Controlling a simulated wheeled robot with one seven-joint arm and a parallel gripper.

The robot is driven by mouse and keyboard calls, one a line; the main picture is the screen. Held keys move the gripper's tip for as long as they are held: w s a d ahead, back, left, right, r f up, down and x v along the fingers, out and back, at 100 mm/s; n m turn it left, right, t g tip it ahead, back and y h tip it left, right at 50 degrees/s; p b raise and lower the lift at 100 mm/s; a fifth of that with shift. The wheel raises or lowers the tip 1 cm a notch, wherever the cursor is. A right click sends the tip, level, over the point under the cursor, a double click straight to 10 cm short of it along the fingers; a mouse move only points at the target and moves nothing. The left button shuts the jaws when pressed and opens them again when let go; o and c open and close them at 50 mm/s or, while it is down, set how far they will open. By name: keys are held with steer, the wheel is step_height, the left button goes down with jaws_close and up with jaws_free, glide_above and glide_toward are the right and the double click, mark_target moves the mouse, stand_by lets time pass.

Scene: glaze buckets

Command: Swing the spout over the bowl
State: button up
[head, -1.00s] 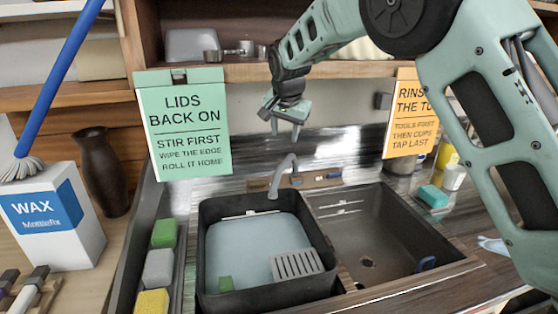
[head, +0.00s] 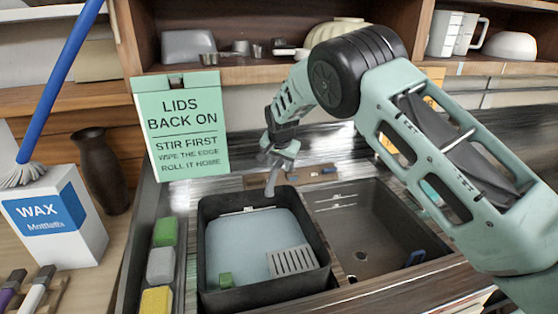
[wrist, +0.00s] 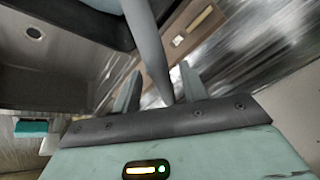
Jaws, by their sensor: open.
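The grey spout (head: 271,183) rises behind the sink, its tip showing at the back rim of a black tub (head: 262,297) in the left half. The tub holds pale blue water. The right sink bowl (head: 362,235) is empty, with a drain. I cannot tell which is the task's bowl. My gripper (head: 276,157) is at the upper part of the spout and hides it. In the wrist view the spout (wrist: 150,45) passes between the open fingers of my gripper (wrist: 160,88); contact is unclear. The tub's dark edge (wrist: 105,30) shows there too.
Green, grey and yellow sponges (head: 160,265) line the left edge. A green sign (head: 182,130) hangs behind. A shelf (head: 215,76) with bowls and cups runs above. A wax box (head: 55,220) and brown vase (head: 103,170) stand left. My arm covers the right counter.

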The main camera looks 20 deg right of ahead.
jaws_close()
steer(key=shift+d, duration=0.1)
